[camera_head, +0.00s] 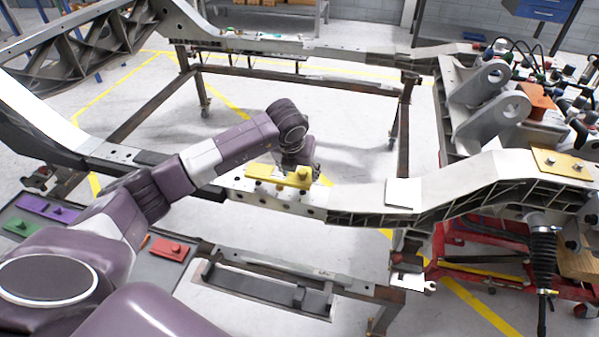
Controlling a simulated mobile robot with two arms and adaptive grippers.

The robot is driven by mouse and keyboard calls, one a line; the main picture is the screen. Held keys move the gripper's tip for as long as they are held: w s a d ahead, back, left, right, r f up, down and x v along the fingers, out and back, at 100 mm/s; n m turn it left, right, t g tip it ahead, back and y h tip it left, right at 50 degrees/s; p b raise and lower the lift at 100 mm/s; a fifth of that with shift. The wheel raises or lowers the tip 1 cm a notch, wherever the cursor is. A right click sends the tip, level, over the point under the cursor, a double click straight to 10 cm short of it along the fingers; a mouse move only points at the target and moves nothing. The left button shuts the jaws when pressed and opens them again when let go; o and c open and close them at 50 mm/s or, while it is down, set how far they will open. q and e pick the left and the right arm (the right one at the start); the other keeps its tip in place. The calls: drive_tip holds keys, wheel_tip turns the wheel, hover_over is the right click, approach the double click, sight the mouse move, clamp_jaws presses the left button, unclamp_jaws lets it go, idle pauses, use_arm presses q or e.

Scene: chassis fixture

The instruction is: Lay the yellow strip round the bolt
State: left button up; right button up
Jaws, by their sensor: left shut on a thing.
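A yellow strip (262,172) with a small raised knob near its right end is at the near chassis beam (350,203), left of the middle. My left gripper (300,172) reaches down over the strip's right end and is shut on it. The fingertips are small and partly hidden, and I cannot tell whether the strip touches the beam. A bolt under or beside the strip cannot be made out. A second yellow plate (548,158) with knobs lies on the beam at the far right. My right gripper is not in view.
A grey tray (130,265) at the lower left holds a purple plate (47,209), a green plate (22,226) and a red plate (168,249). A white square (403,192) lies on the beam right of the gripper. An orange block (537,102) sits at the right.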

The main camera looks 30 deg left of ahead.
sight(299, 180)
use_arm(q)
drive_tip(key=shift+f, duration=0.2)
drive_tip(key=shift+f+b, duration=1.6)
drive_tip(key=shift+f, duration=0.3)
drive_tip(key=o, duration=1.4)
drive_tip(key=shift+c, duration=0.2)
drive_tip(key=shift+r, duration=0.65)
wheel_tip(299, 180, up, 8)
drive_tip(key=p, duration=0.5)
drive_tip(key=shift+f, duration=0.1)
